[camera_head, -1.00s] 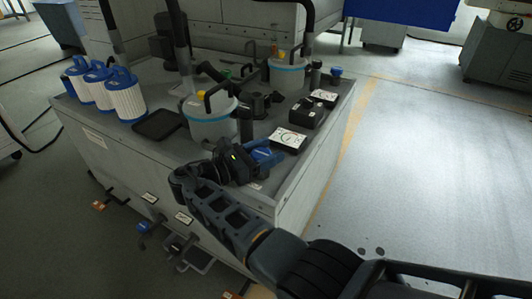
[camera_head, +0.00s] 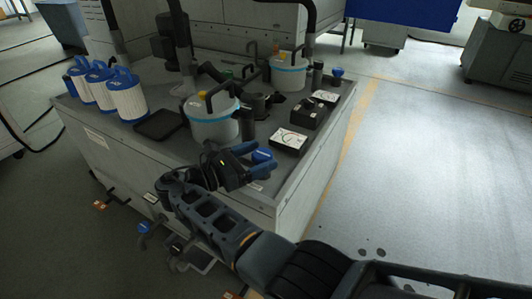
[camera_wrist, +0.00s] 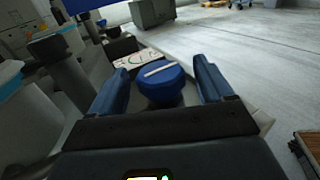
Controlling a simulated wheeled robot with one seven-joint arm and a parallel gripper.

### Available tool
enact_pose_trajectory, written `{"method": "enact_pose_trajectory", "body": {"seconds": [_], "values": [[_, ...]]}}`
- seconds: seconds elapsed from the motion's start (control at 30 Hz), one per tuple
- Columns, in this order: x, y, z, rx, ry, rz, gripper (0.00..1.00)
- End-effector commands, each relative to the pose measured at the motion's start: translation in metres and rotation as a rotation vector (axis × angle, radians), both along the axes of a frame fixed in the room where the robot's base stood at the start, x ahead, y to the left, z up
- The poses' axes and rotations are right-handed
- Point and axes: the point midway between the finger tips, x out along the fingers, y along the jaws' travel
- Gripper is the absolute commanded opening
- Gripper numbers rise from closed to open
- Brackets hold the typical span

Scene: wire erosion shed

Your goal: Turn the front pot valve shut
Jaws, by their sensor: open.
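The front pot valve has a round blue knob (camera_head: 262,156) near the front right corner of the grey cabinet top. In the wrist view the knob (camera_wrist: 160,88) shows a pale bar across its top, running mostly sideways and slightly tilted. My gripper (camera_head: 256,159) is open at the knob, its blue fingers pointing right. In the wrist view the knob appears between the two fingers of my gripper (camera_wrist: 162,70), with a gap on each side. I cannot tell whether the fingertips reach past it. The knob's lower part is hidden.
The front pot (camera_head: 211,125), white with a teal band, stands left of the knob. A white-faced gauge box (camera_head: 289,141) lies just behind it. A similar pot (camera_head: 287,75) and another blue knob (camera_head: 337,72) are farther back. The floor to the right is open.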

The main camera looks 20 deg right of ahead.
Motion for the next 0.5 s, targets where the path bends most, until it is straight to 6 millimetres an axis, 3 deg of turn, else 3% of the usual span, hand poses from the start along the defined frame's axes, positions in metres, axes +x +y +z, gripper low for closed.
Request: {"method": "enact_pose_trajectory", "body": {"seconds": [0.2, 0.5], "values": [[-0.004, 0.034, 0.0, 0.0, 0.0, 0.001, 0.8], [-0.007, 0.046, 0.0, 0.001, 0.0, -0.001, 0.8]]}}
